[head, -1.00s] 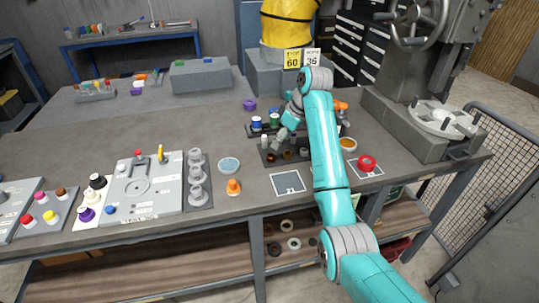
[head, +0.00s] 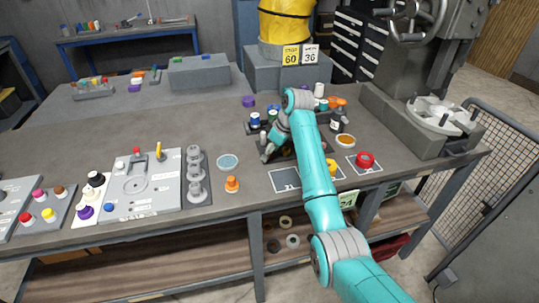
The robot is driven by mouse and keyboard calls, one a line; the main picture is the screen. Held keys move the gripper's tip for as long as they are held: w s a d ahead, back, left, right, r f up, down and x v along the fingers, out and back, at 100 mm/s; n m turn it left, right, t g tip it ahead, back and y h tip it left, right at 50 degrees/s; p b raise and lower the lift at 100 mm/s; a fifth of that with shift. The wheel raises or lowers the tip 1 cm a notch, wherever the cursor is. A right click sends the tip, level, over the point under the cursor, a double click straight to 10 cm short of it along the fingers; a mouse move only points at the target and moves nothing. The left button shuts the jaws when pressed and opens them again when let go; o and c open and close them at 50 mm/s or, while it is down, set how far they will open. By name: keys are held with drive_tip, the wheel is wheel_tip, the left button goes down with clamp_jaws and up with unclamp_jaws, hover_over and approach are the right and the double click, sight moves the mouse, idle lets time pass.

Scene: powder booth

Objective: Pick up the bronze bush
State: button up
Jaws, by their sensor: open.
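My gripper (head: 267,155) is open, pointing down at the left part of a dark tray (head: 328,149) near the middle of the bench. The gripper and my teal arm cover most of this tray. I cannot make out the bronze bush now; small brownish parts showed in this tray earlier, and that spot is behind my gripper. Whether the fingers are around or touching anything is too small to tell.
A rack with blue-topped jars (head: 255,120) stands just behind the gripper. A light-blue dish (head: 228,162) and an orange cone-like part (head: 232,184) lie left. A red ring (head: 365,160) and an amber dish (head: 345,141) lie right of my arm.

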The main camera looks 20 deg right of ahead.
clamp_jaws()
